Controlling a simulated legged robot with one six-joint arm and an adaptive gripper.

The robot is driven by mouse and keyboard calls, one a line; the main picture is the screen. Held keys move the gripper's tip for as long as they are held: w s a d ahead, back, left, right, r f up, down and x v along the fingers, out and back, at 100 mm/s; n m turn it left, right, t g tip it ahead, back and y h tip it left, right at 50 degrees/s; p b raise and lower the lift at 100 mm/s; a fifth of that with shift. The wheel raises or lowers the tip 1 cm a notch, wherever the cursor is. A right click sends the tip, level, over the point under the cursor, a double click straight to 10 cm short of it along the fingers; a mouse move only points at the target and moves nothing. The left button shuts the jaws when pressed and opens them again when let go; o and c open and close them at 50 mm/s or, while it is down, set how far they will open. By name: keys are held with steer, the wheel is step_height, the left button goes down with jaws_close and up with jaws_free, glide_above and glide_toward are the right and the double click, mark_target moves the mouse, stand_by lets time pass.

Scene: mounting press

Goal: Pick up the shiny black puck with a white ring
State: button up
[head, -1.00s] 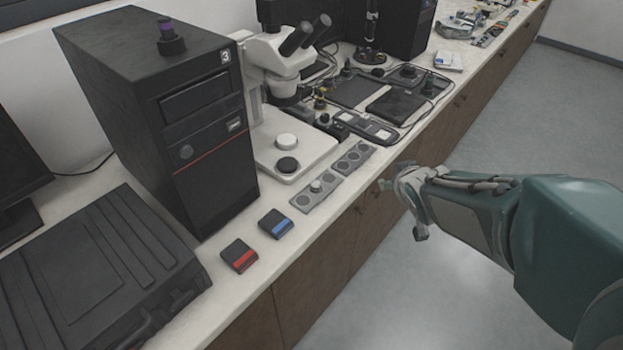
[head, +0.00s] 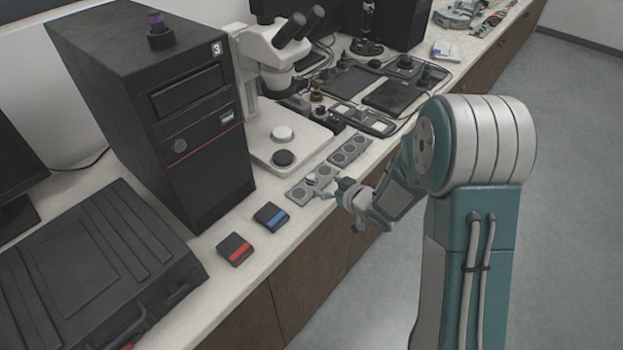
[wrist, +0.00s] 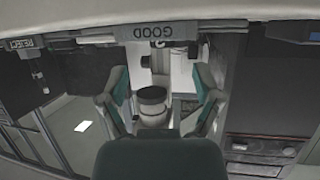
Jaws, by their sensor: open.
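A round black disc (head: 283,158) lies on the white base of the microscope, in front of a round white disc (head: 282,133). At this size I cannot make out a white ring on the black disc, so I cannot confirm it is the puck. My gripper (head: 347,190) is open at the bench's front edge, beside the grey tray with round wells (head: 300,193). It is right of and nearer than the black disc, and apart from it. In the wrist view my gripper's two fingers (wrist: 160,88) are spread, with a dark-topped, pale-banded cylinder (wrist: 152,104) seen between them; I cannot tell what it is.
A tall black machine (head: 200,150) stands left of the microscope (head: 270,50). A red-striped block (head: 235,249) and a blue-striped block (head: 271,216) lie near the front edge. Upside-down GOOD (wrist: 172,31) and REJECT (wrist: 25,44) labels show in the wrist view. Clear floor is at right.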

mark_target(315, 180)
steer(key=x, duration=0.6)
steer(key=shift+a, duration=0.25)
steer(key=shift+d+r, duration=0.1)
steer(key=c, duration=1.1)
steer(key=shift+r, duration=1.3)
steer(key=s+d+r, duration=0.2)
steer(key=d+r, duration=0.1)
steer(key=s+d+r, duration=0.3)
steer(key=d+r, duration=0.1)
steer(key=s+d+r, duration=0.3)
steer(key=d, duration=0.1)
steer(key=shift+s+r, duration=0.15)
steer(key=shift+s, duration=0.1)
